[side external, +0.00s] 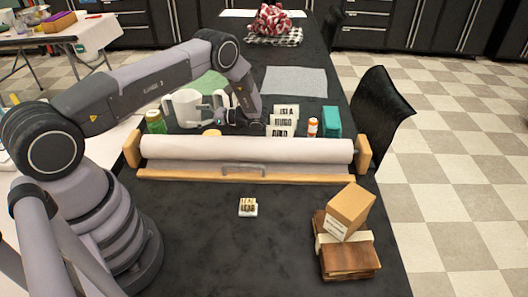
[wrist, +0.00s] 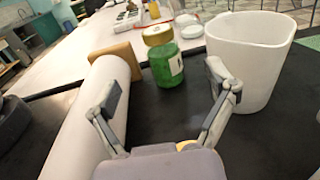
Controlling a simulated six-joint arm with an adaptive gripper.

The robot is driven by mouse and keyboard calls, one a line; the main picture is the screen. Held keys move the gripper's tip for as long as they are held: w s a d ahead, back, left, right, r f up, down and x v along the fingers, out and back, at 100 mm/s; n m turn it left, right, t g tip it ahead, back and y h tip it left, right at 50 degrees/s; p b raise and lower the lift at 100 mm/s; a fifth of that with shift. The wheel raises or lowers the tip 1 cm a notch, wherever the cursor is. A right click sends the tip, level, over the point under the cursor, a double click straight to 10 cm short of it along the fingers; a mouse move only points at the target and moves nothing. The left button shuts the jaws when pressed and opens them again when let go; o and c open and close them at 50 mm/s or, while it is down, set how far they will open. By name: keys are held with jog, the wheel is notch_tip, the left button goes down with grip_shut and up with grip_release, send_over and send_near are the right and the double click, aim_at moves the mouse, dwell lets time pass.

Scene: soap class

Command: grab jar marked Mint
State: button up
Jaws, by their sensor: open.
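A green jar (side external: 155,122) with a gold lid stands upright at the left, behind the paper roll. It also shows in the wrist view (wrist: 165,64), with a pale label on its right side that is too small to read. My gripper (side external: 214,103) is to the right of the jar in the side external view. In the wrist view my gripper (wrist: 163,88) has its two fingers wide apart and nothing between them. The jar stands ahead, beyond the fingertips, and is not touched.
A white pitcher-like cup (wrist: 248,60) stands just right of the jar. A white paper roll (side external: 250,149) on a wooden holder lies in front. Stacked cards (side external: 283,112), an orange bottle (side external: 312,127) and a teal box (side external: 332,121) stand to the right. A small yellow item (wrist: 187,145) is near my gripper.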

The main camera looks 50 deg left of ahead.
aim_at(160, 116)
jog(key=shift+s+a+f+y, duration=0.2)
jog(key=shift+f+y, duration=0.1)
jog(key=shift+f, duration=0.25)
jog(key=x, duration=0.8)
jog(key=shift+s+a, duration=0.1)
jog(key=shift+s, duration=0.05)
jog(key=x, duration=0.5)
jog(key=shift+s, duration=0.3)
jog(key=c, duration=1.3)
jog(key=shift+c, duration=0.2)
jog(key=shift+r, duration=0.15)
